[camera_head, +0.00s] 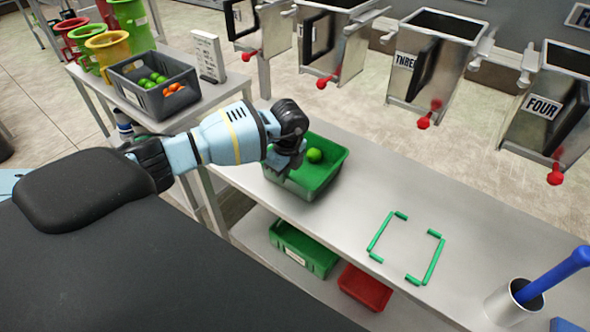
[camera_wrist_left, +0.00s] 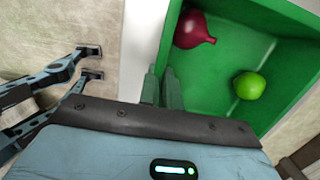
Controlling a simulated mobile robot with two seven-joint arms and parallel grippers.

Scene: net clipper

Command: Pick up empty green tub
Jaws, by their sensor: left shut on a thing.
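A green tub (camera_head: 322,184) stands on the steel counter, holding a lime-green round fruit (camera_head: 314,155). The left wrist view shows the same tub (camera_wrist_left: 228,50) with the green fruit (camera_wrist_left: 249,85) and a dark red onion (camera_wrist_left: 195,30) inside. My left gripper (camera_head: 284,163) is at the tub's left edge, and its fingers (camera_wrist_left: 166,92) are shut on the tub wall. Another green tub (camera_head: 318,262) sits on the shelf below; its inside looks empty from here. My right gripper is not in view.
A red tub (camera_head: 364,288) is beside the lower green tub. Green corner marks (camera_head: 437,258) outline a clear counter spot. A metal cup with a blue handle (camera_head: 548,278) stands at right. A grey crate of fruit (camera_head: 150,86) is at left. Labelled hoppers (camera_head: 432,60) hang behind.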

